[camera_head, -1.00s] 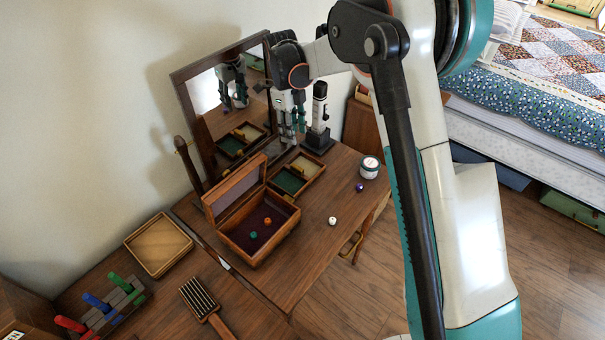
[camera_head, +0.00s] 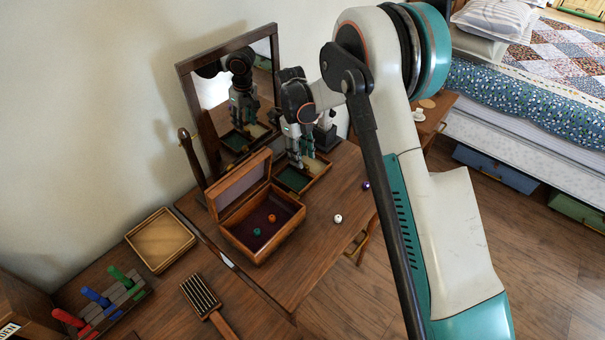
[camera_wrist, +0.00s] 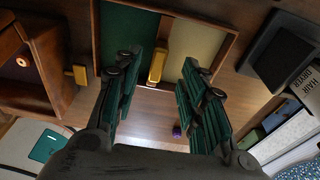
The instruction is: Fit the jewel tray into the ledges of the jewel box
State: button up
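The jewel tray (camera_head: 290,178) is a shallow wooden tray with a green and a beige compartment and a yellow grip on its divider. It lies on the table before the mirror, right of the jewel box. The jewel box (camera_head: 247,246) is open, its lid (camera_head: 238,187) leaning back, with an orange and a green piece on its dark purple floor. My gripper (camera_head: 297,163) points down over the tray. In the wrist view, my gripper (camera_wrist: 160,62) is open and empty, with the yellow grip (camera_wrist: 157,62) between its fingers. I cannot tell the gap in height.
A mirror (camera_head: 240,92) stands behind the tray, and a black hair-dryer holder (camera_wrist: 285,58) is close on the right. A white ball (camera_head: 338,218) and a purple ball (camera_head: 366,185) lie at the front right. An empty wooden tray (camera_head: 160,241) and a brush (camera_head: 203,297) are left.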

jog(key=f+b, duration=0.1)
jog(key=f, duration=0.2)
jog(key=f+b, duration=0.1)
jog(key=f, duration=0.1)
jog(key=shift+s+d+f+b, duration=0.1)
jog(key=shift+s+d+b, duration=0.05)
jog(key=shift+s+b, duration=0.2)
grip_shut()
